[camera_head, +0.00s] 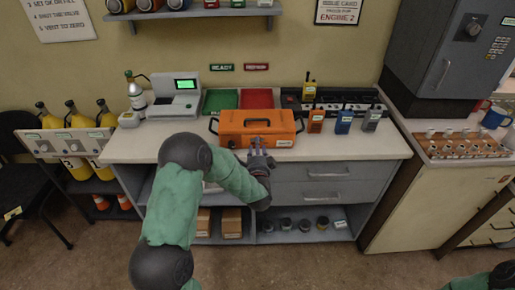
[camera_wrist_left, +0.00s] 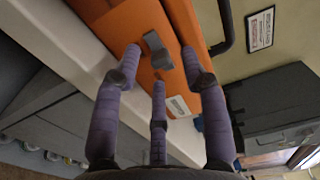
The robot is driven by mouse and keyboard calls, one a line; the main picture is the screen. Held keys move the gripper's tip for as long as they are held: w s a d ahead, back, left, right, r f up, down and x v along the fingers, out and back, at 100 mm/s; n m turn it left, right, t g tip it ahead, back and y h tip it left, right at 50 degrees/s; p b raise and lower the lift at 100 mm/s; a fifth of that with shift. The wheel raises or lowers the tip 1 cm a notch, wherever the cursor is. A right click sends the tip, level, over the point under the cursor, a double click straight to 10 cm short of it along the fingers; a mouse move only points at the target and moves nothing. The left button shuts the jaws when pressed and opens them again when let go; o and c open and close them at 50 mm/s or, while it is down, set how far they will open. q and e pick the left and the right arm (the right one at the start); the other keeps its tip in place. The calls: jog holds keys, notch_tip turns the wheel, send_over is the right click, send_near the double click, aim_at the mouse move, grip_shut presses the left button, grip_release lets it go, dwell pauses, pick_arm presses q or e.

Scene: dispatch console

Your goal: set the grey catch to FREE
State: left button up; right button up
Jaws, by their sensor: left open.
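The orange case (camera_head: 232,124) stands at the front middle of the worktop, with black side handles and a dark grip on top. The grey catch (camera_wrist_left: 158,52) is a small bent lever on the case's orange face in the left wrist view. My left gripper (camera_head: 258,158) is in front of the case. Its purple fingers (camera_wrist_left: 160,68) are open around the catch in the picture, with nothing between them; I cannot tell whether they touch it. A pale label (camera_wrist_left: 178,106) is beside the catch, too small to read. My right gripper is out of view.
Radios (camera_head: 343,122) stand right of the case, in front of a black charging rack. Green (camera_head: 222,99) and red mats lie behind the case; a grey terminal (camera_head: 175,97) stands left. A grey cabinet (camera_head: 450,50) is at right. The worktop left of the case is fairly clear.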

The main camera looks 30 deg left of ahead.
aim_at(265, 140)
pick_arm(q)
jog(key=shift+w+a, duration=0.3)
jog(key=shift+w, duration=0.15)
grip_shut()
jog(key=shift+w+d+f, duration=0.1)
jog(key=shift+w+d, duration=0.25)
jog(key=shift+d, duration=0.35)
jog(key=shift+w+d, duration=0.35)
jog(key=shift+d, duration=0.3)
grip_release()
jog(key=shift+a, duration=0.1)
